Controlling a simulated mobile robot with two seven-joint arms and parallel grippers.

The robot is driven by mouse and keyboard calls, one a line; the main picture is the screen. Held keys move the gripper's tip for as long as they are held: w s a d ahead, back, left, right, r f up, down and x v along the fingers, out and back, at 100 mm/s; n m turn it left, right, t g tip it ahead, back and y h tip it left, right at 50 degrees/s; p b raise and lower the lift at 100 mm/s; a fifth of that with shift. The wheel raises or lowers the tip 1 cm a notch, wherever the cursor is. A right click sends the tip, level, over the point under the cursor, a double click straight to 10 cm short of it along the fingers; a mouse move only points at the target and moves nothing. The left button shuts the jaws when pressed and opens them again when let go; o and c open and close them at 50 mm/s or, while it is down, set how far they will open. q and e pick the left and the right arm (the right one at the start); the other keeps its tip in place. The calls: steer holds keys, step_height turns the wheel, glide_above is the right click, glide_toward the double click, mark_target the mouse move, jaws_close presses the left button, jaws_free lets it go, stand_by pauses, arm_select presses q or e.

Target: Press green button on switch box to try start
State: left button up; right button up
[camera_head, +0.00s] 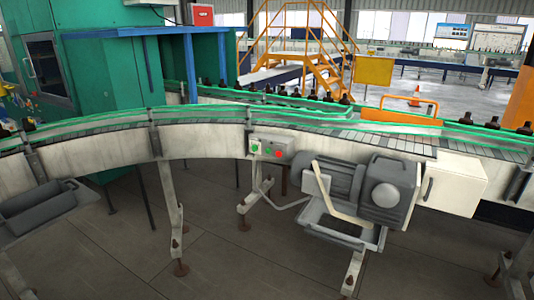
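Nothing covers the front of the box. Neither of my grippers shows in this view.
A grey motor (388,182) hangs under the conveyor (200,142), just right of the box. Metal legs (172,205) stand on the floor below. A grey tray (38,208) is at left. Dark bottles (325,96) line the belt.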

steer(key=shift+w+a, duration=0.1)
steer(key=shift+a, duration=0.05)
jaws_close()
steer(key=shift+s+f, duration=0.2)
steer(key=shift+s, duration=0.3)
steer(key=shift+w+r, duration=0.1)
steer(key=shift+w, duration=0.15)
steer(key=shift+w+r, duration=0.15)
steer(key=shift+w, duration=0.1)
